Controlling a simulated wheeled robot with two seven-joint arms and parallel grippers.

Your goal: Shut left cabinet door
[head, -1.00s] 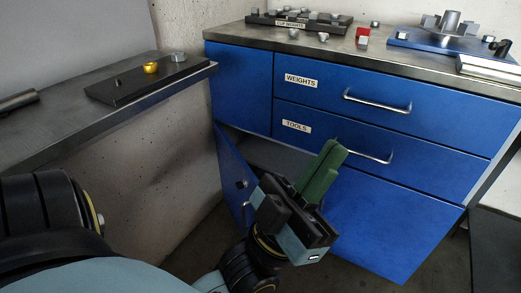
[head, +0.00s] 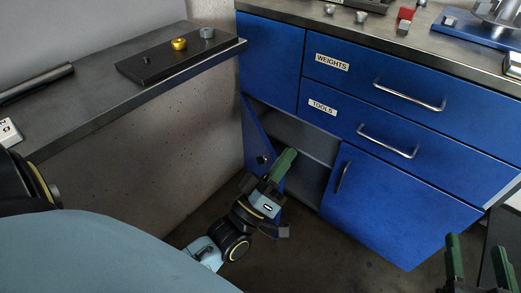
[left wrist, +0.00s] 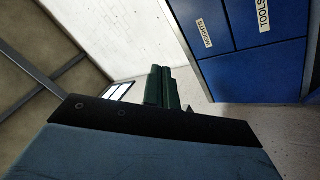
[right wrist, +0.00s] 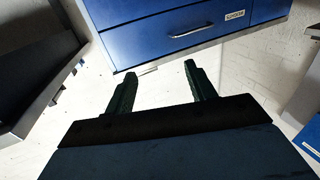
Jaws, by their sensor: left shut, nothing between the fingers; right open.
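The left cabinet door (head: 253,128) is blue and stands open in the head view, swung out at the left side of the dark lower opening. A dark round spot shows on it. My left gripper (head: 286,158) has its green fingers shut and empty. It overlaps the door's lower part and points towards the opening; I cannot tell whether it touches the door. It also shows in the left wrist view (left wrist: 161,78). My right gripper (head: 479,262) is open and empty at the lower right, and shows in the right wrist view (right wrist: 156,80).
The right cabinet door (head: 390,205) is closed. Above are the closed WEIGHTS drawer (head: 400,80) and TOOLS drawer (head: 350,118), with protruding handles. A metal side bench (head: 90,105) carries a dark plate (head: 150,68) with small weights. Bare floor lies below the opening.

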